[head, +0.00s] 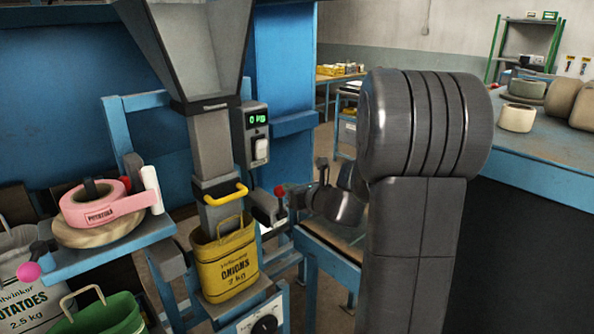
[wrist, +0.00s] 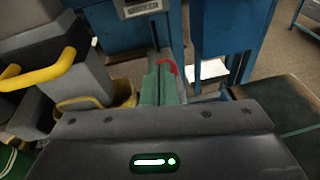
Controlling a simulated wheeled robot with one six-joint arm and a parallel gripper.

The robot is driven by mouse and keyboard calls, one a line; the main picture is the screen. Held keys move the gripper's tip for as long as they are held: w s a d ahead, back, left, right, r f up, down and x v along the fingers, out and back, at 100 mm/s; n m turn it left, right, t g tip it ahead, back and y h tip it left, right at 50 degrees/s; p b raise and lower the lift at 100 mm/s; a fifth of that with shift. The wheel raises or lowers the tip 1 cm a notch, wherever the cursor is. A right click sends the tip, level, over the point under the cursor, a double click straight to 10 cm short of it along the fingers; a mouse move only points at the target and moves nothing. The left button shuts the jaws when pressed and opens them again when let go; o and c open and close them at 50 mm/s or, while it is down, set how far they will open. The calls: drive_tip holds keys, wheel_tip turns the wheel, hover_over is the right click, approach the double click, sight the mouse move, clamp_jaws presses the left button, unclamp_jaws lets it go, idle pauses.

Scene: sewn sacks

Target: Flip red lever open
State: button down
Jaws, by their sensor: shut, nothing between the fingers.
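The red lever (head: 280,190) shows as a small red knob beside a grey block to the right of the filling spout in the head view. In the wrist view, the red lever (wrist: 172,67) curves just past the fingertips. My gripper (wrist: 158,68) has its green fingers together, with nothing between them. Its tips are close to the red part; I cannot tell whether they touch it. In the head view my gripper comes in from the right, and its fingers are hard to make out.
A yellow onion sack (head: 228,262) hangs under the spout (head: 211,142), below a yellow handle (head: 226,194). A scale display (head: 257,119) sits above the lever. A pink tape roll (head: 95,204) is on the left shelf. A blue-framed table (head: 330,243) stands to the right.

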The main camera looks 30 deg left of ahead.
drive_tip(key=s+d+r, duration=0.3)
drive_tip(key=d+r, duration=0.1)
drive_tip(key=r, duration=0.5)
drive_tip(key=shift+r+p, duration=0.15)
drive_tip(key=shift+p, duration=0.15)
drive_tip(key=b, duration=0.2)
hover_over(280, 202)
drive_tip(key=s+d, duration=0.1)
drive_tip(key=d, duration=0.1)
wheel_tip(280, 202, down, 10)
drive_tip(key=shift+d, duration=0.2)
